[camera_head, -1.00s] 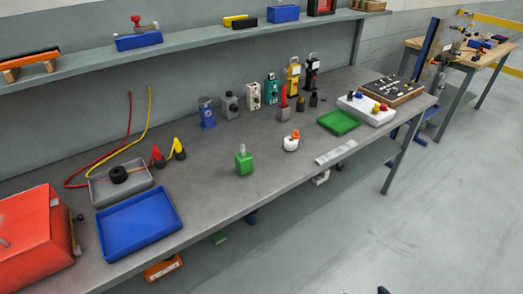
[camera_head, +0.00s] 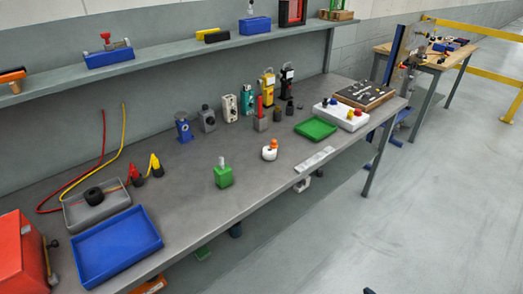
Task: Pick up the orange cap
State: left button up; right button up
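A small orange cap (camera_head: 274,143) shows on top of a round white piece (camera_head: 269,154) on the grey workbench (camera_head: 205,205), right of its middle. I cannot tell whether the cap is fixed to the white piece or only rests on it. Neither of my grippers can be made out. A small dark bit shows at the bottom edge, too little to identify.
A green bottle-like block (camera_head: 223,176) stands left of the cap. A green tray (camera_head: 316,129) and a pale flat strip (camera_head: 314,159) lie to its right. A blue tray (camera_head: 117,246) is at the near left. A shelf (camera_head: 180,55) runs above the bench. The floor at right is clear.

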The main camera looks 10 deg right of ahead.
aim_at(273, 145)
jog(key=l+u, duration=0.1)
jog(key=u, duration=0.3)
jog(key=l+u, duration=0.1)
jog(key=u, duration=0.25)
jog(key=l+u, duration=0.25)
jog(key=l, duration=0.15)
jog(key=l+u, duration=0.3)
jog(key=l, duration=0.15)
jog(key=k+l, duration=0.1)
jog(key=l, duration=0.3)
jog(key=l+u, duration=0.15)
jog(key=l, duration=0.3)
jog(key=k, duration=0.05)
